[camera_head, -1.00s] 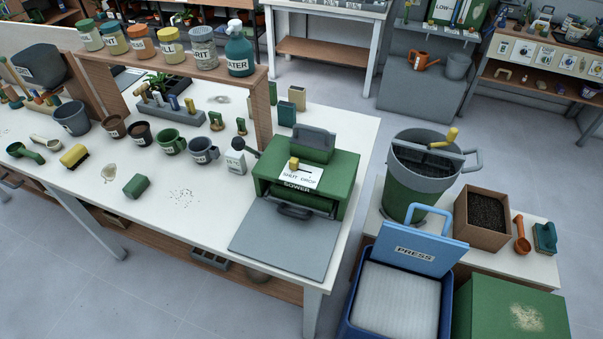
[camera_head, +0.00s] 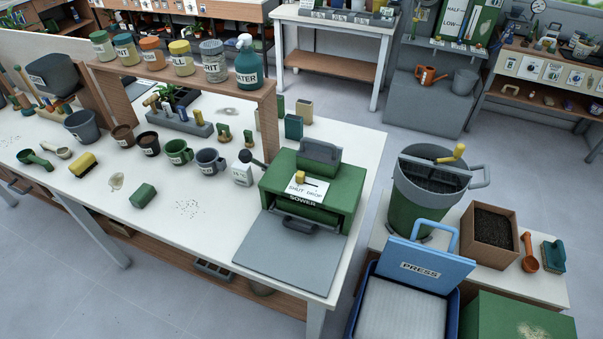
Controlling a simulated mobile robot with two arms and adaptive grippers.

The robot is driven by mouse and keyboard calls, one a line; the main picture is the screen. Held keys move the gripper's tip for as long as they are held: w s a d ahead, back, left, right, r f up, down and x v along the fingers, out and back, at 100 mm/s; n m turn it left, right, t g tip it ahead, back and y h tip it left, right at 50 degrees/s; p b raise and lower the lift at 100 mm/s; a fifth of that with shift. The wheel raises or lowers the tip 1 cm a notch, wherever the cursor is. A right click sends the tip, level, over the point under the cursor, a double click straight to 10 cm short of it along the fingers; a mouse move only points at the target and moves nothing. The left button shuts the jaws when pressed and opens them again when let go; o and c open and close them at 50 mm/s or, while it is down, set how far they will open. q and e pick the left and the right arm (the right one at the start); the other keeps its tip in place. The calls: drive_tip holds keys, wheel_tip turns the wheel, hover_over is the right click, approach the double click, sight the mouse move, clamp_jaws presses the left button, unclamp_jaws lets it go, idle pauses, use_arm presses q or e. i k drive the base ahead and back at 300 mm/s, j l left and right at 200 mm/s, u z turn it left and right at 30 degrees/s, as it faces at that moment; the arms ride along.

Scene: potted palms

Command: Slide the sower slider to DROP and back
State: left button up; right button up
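The green sower (camera_head: 314,197) stands at the right end of the white worktable. Its yellow slider knob (camera_head: 300,177) sits at the left part of the white label (camera_head: 308,188), above the word SHUT. The word DROP is to its right on the label. A grey lidded hopper (camera_head: 319,156) is on top of the sower at the back. A dark handle (camera_head: 298,224) is on its front, over a grey plate (camera_head: 290,252). Neither of my grippers shows in the head view.
A white bottle (camera_head: 242,173) with a dark top stands close to the sower's left. Mugs, a green sponge (camera_head: 143,195) and a shelf of labelled jars (camera_head: 181,58) are further left. A grey-green bin (camera_head: 424,190) and the blue PRESS box (camera_head: 420,268) stand to the right.

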sight(300, 176)
drive_tip(key=k+j+z, duration=0.15)
drive_tip(key=z, duration=0.2)
drive_tip(key=k+z, duration=0.6)
drive_tip(key=z, duration=0.15)
